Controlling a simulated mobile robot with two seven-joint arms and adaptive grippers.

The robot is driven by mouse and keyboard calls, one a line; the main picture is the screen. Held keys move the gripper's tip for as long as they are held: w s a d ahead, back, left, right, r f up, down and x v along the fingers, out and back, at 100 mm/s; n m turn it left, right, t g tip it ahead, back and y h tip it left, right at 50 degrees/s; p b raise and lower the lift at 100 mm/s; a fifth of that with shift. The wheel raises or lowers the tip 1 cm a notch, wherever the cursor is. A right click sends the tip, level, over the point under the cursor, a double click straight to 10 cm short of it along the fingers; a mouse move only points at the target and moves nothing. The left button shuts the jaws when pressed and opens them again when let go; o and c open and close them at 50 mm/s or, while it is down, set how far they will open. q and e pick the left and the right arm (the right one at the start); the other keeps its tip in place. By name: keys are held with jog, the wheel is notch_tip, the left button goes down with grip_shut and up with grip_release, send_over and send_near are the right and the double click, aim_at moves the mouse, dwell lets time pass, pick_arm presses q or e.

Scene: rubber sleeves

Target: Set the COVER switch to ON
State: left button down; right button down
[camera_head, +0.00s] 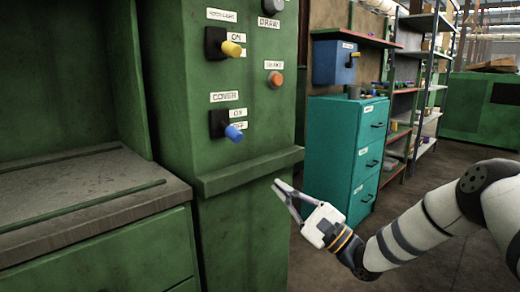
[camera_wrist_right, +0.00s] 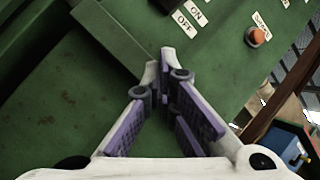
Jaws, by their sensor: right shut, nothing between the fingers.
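The COVER switch (camera_head: 234,133) has a blue knob on a black base on the green machine column. Its knob points down and right, over the OFF label (camera_head: 240,125); the ON label (camera_head: 238,113) is just above. My right gripper (camera_head: 277,184) is shut and empty, below and to the right of the switch, apart from it and in front of the column's lower part. In the right wrist view the shut fingertips (camera_wrist_right: 160,58) point toward the green panel, with the ON and OFF labels near the top edge. The blue knob is not visible there. My left gripper is not in view.
A yellow-knobbed switch (camera_head: 231,48) sits above the COVER switch. An orange button (camera_head: 275,79) is to its upper right. A green ledge (camera_head: 250,172) juts out below the switch. A teal cabinet (camera_head: 340,150) stands behind, right of the column.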

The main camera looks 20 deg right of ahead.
aim_at(228, 131)
jog(key=shift+w+d+r, duration=0.15)
jog(key=shift+d+r, duration=0.3)
jog(key=shift+r, duration=0.05)
jog(key=w+a+r, duration=0.5)
jog(key=a+r, duration=0.2)
jog(key=shift+w+r+p, duration=0.25)
jog(key=shift+w+p, duration=0.1)
jog(key=shift+p, duration=0.1)
